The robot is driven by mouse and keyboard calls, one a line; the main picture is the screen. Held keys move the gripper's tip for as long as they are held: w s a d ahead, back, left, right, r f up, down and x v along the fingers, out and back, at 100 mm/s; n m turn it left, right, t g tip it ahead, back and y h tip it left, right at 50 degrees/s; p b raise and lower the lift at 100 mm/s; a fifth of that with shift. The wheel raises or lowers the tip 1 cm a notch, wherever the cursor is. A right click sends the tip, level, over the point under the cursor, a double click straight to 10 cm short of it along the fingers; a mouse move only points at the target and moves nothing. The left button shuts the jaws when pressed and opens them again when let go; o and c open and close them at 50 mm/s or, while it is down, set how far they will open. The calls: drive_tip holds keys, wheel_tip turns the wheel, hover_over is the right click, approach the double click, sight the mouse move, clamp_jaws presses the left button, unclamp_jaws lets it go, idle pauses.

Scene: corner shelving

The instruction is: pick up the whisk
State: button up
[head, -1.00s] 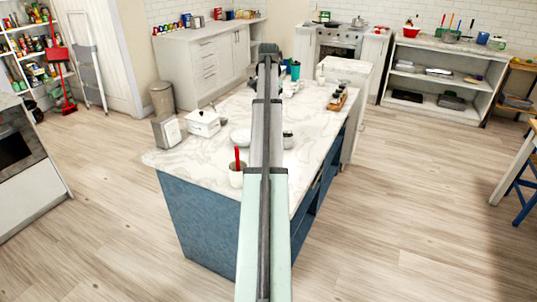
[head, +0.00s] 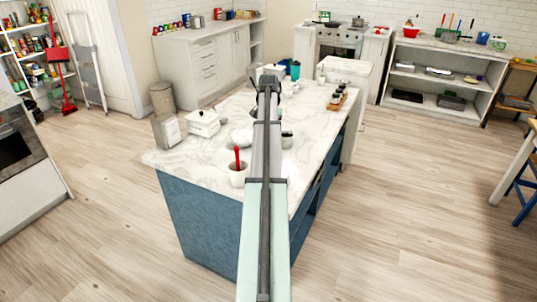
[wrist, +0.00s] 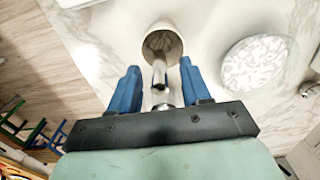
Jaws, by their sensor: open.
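My gripper (wrist: 160,67) has two blue fingers that are apart with a gap between them. A shiny metal handle (wrist: 159,76), which looks to be the whisk's, stands in that gap, its near end close to the gripper body. It rises from a round beige cup (wrist: 162,43) on the counter, just beyond the fingertips. Its lower part is hidden inside the cup, so I cannot tell its head. In the head view my arm hides the gripper, and the fingers do not show.
The marble-topped island (head: 190,160) also bears a cup with a red utensil (head: 237,176), a white box (head: 203,123) and a tray of small jars (head: 337,99). A round patterned plate (wrist: 253,63) lies beside the beige cup. The wooden floor (head: 400,200) right of the island is clear.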

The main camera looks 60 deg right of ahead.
drive_tip(key=shift+f, duration=1.3)
clamp_jaws()
